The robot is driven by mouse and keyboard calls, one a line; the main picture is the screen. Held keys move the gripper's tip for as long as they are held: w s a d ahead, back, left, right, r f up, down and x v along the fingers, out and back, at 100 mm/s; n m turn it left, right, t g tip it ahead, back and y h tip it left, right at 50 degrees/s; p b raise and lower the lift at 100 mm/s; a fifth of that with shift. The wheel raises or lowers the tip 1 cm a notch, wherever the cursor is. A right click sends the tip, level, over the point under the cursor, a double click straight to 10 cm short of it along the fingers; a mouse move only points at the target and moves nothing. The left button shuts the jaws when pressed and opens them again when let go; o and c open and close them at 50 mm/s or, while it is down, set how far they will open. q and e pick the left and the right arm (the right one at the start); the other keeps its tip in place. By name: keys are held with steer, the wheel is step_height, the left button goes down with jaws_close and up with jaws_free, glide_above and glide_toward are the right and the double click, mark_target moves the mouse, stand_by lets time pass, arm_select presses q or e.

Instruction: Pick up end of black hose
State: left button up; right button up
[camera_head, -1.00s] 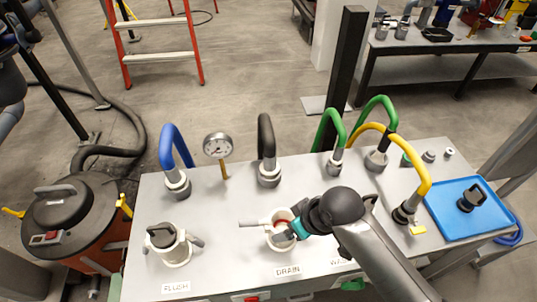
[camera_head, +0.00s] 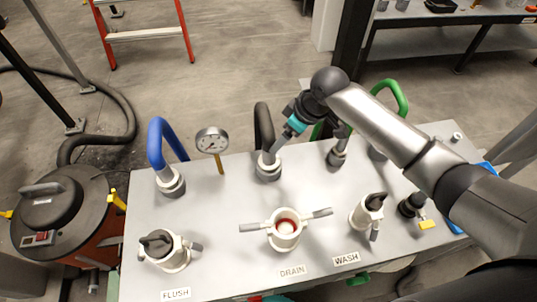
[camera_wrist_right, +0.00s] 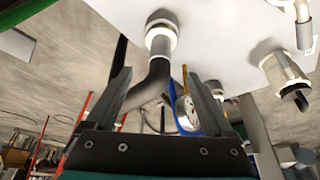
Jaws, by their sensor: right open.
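The black hose (camera_head: 264,130) arches up at the back of the grey table, between the pressure gauge and the green hoses. Its end sits in a grey-white coupling (camera_head: 268,170) on the table top. My right gripper (camera_head: 279,145) reaches in from the right, beside the black hose just above this coupling. In the right wrist view the fingers (camera_wrist_right: 162,92) are apart, with the black hose (camera_wrist_right: 151,86) showing between them and its coupling (camera_wrist_right: 161,35) beyond. I cannot tell whether a finger touches the hose. My left gripper is not in view.
The open DRAIN port (camera_head: 285,228), with both levers spread, stands in front. A gauge (camera_head: 212,141) and blue hose (camera_head: 160,140) stand left of the black hose. A green hose (camera_head: 392,92) is partly behind my arm. Capped FLUSH (camera_head: 165,248) and WASH (camera_head: 368,212) ports flank DRAIN.

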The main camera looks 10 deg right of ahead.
mark_target(268, 148)
steer(key=b+x, duration=0.1)
steer(key=x, duration=0.4)
steer(key=shift+w+a+f, duration=0.1)
steer(key=shift+w+f, duration=0.05)
steer(key=shift+f, duration=0.15)
steer(key=shift+a+b+x, duration=0.2)
steer(key=shift+b+x, duration=0.75)
steer(key=shift+x, duration=1.7)
steer(key=shift+w+r, duration=0.1)
jaws_close()
